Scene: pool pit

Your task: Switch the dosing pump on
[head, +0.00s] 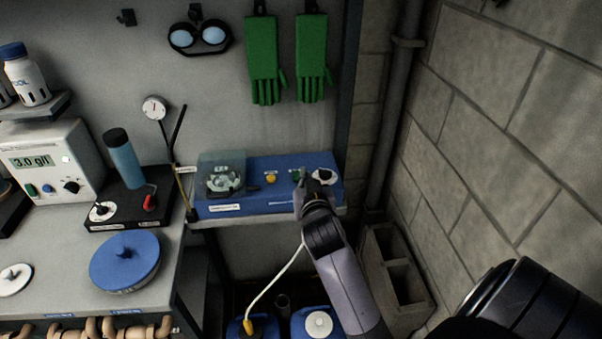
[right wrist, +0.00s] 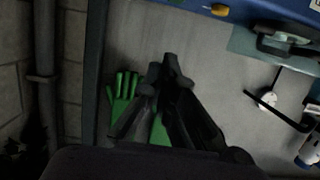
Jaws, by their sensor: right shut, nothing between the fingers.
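The dosing pump (head: 250,190) is a blue box on a shelf, with a clear cover over a round pump head (head: 222,181) at its left. Its top carries a yellow knob (head: 270,179), a green switch (head: 296,174) and a black dial on a white disc (head: 324,174). My right gripper (head: 308,182) is shut and empty at the pump's right part, close to the green switch and dial. It partly hides the front; I cannot tell whether it touches. In the right wrist view the shut fingers (right wrist: 169,68) show below the pump's blue edge (right wrist: 260,12). My left gripper is not in view.
Green gloves (head: 262,60) and goggles (head: 200,38) hang on the wall behind. A meter (head: 52,160) and a blue lid (head: 125,260) are on the left bench. A block wall (head: 500,130) and a pipe (head: 397,110) stand right. Blue containers (head: 318,322) sit below the shelf.

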